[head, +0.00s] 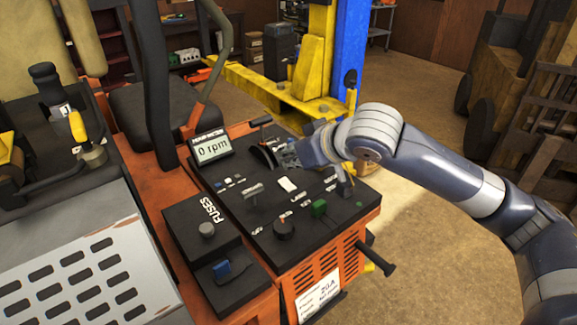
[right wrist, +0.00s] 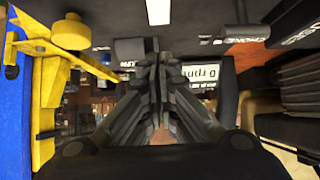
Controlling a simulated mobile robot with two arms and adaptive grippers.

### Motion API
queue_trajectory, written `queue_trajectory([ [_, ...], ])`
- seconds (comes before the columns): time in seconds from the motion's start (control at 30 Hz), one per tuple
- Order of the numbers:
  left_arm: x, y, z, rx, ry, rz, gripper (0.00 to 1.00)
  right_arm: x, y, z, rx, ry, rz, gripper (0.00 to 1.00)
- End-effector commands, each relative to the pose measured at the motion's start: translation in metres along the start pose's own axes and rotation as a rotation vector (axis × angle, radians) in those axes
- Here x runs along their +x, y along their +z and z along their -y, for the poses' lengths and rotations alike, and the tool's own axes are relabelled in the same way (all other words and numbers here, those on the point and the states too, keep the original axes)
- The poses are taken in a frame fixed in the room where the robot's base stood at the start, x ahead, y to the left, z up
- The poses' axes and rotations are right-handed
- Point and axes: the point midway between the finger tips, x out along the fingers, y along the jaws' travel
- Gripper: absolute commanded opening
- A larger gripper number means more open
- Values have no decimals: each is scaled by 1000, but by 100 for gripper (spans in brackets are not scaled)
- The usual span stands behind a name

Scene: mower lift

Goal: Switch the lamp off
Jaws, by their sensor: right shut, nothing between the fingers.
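The mower's black control panel (head: 243,222) carries several switches, levers and knobs. A white rocker (head: 287,185), a green switch (head: 319,208), a round black knob (head: 283,229) and a lever (head: 253,193) stand on it. My right gripper (head: 286,156) is over the panel's far right part, beside a slotted throttle-like lever (head: 262,150). Its fingers (right wrist: 160,82) are shut and empty in the right wrist view. Whether they touch the panel is unclear. My left gripper is out of view.
A display (head: 211,148) reading 0 rpm stands at the panel's back left. A fuse box (head: 202,225) sits on the near left. A yellow and blue lift post (head: 341,60) rises behind. Wooden pallets (head: 532,118) stand at right. Floor between is clear.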

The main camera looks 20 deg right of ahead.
Motion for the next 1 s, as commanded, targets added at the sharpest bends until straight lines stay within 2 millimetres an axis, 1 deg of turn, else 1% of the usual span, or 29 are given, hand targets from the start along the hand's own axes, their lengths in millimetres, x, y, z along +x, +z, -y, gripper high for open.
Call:
queue_trajectory([
  [0.03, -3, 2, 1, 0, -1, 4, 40, 8, 4, 0, 0, 0, 5, 0],
  [0.1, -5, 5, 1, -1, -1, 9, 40, 15, 13, 0, -1, 0, 5, 0],
  [0.3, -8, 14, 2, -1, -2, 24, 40, 28, 26, 0, -2, -1, 2, 0],
  [0.47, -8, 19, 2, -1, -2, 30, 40, 31, 29, 0, -2, 1, 0, 0],
  [0.73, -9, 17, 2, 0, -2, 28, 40, 31, 28, 0, -1, 0, 1, 0],
  [0.87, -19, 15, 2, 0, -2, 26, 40, 30, 26, 0, 1, 1, 18, 0],
  [1.0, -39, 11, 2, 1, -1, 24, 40, 32, 25, 0, 2, -1, 60, 0],
])
